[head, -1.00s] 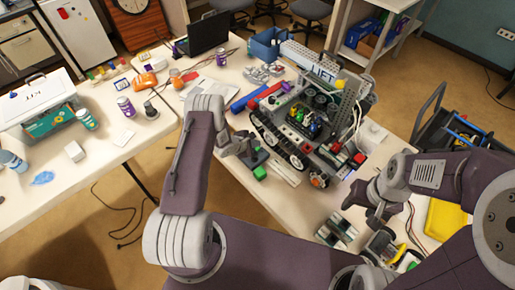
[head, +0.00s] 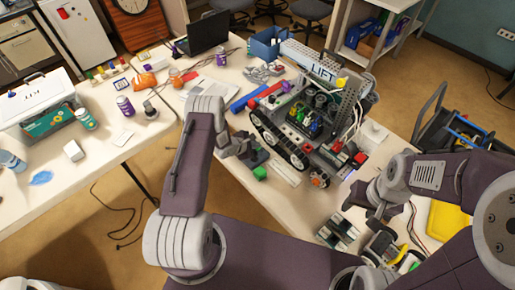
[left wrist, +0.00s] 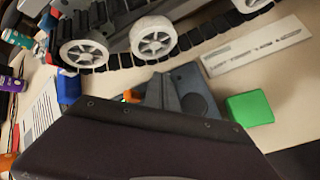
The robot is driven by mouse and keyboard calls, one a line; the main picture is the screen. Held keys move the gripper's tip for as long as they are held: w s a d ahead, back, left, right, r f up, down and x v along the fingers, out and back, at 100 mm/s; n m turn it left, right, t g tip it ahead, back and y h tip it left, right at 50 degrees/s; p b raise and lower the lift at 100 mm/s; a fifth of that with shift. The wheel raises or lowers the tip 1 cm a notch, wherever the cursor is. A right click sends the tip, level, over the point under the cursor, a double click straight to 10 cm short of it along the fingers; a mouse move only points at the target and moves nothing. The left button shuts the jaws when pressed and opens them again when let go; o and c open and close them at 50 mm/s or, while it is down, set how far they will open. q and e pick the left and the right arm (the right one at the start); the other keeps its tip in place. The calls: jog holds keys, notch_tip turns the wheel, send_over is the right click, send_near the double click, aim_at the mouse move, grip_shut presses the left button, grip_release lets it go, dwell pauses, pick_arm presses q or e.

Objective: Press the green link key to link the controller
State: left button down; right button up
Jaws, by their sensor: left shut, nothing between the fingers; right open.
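The green link key (head: 260,173) is a bright green square block at the near edge of the table. It also shows in the left wrist view (left wrist: 250,108), beside a dark grey controller with a round disc (left wrist: 194,92). My left gripper (head: 254,157) is shut and empty, low over the dark controller and just behind the green key in the head view. In the left wrist view its fingers (left wrist: 164,93) are left of the key, with a visible gap. Part of the controller is hidden behind the fingers. My right gripper (head: 375,210) is open at the right, away from the key.
A tracked robot model (head: 310,125) with a LIFT sign stands right behind the key. A pale flat strip (head: 286,173) lies right of it. Loose grey parts (head: 338,232) lie near my right gripper. A second table with a case (head: 40,105) is at left.

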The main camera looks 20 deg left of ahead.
aim_at(256, 150)
pick_arm(q)
jog(key=shift+f, duration=0.25)
dwell(0.4)
jog(key=shift+r+p, duration=0.5)
jog(key=shift+r, duration=0.35)
notch_tip(256, 150, up, 5)
jog(key=p, duration=0.4)
dwell(0.7)
